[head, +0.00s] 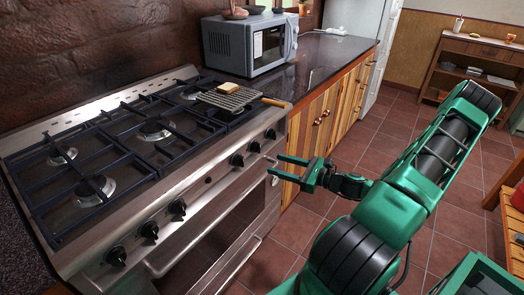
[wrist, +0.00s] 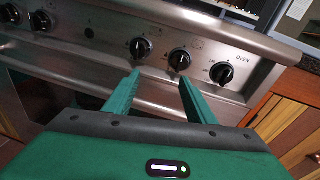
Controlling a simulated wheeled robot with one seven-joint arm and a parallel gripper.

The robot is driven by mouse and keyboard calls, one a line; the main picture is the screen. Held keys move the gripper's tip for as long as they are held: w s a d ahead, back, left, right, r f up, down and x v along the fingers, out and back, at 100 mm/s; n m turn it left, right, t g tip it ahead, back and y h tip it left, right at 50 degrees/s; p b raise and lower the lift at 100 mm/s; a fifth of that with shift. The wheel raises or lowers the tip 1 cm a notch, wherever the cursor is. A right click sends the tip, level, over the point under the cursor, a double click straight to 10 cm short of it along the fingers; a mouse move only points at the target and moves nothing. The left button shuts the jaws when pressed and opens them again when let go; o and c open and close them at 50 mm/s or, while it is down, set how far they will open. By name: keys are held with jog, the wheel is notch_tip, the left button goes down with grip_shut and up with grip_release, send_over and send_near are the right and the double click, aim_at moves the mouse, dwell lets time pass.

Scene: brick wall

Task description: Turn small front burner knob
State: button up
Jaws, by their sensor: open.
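A row of black knobs runs along the steel front of the stove (head: 190,180). In the head view the right group has three knobs: a left one (head: 236,159), a middle one (head: 254,147) and a right one (head: 270,133). In the wrist view this group shows as a left knob (wrist: 140,47), a middle knob (wrist: 179,59) and a right knob (wrist: 222,73) beside the word OVEN. Labels naming the small front burner are too small to read. My gripper (head: 273,165) is open and empty, its fingers pointing at this group and appearing apart from the knobs.
An oven handle (head: 190,235) runs below the knobs. Wooden cabinets (head: 325,115) stand right of the stove. Tiled floor is clear between them and my arm.

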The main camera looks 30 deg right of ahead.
aim_at(257, 148)
jog(key=w+m, duration=0.1)
jog(key=w, duration=0.2)
jog(key=w+t+h, duration=0.1)
jog(key=w, duration=0.3)
jog(key=w+m, duration=0.1)
jog(key=w, duration=0.2)
jog(key=shift+w+a+r+m+t+h, duration=0.25)
jog(key=shift+a+r+m+t+h, duration=0.05)
jog(key=shift+a+r+t, duration=0.1)
jog(key=shift+d, duration=0.1)
jog(key=c, duration=1)
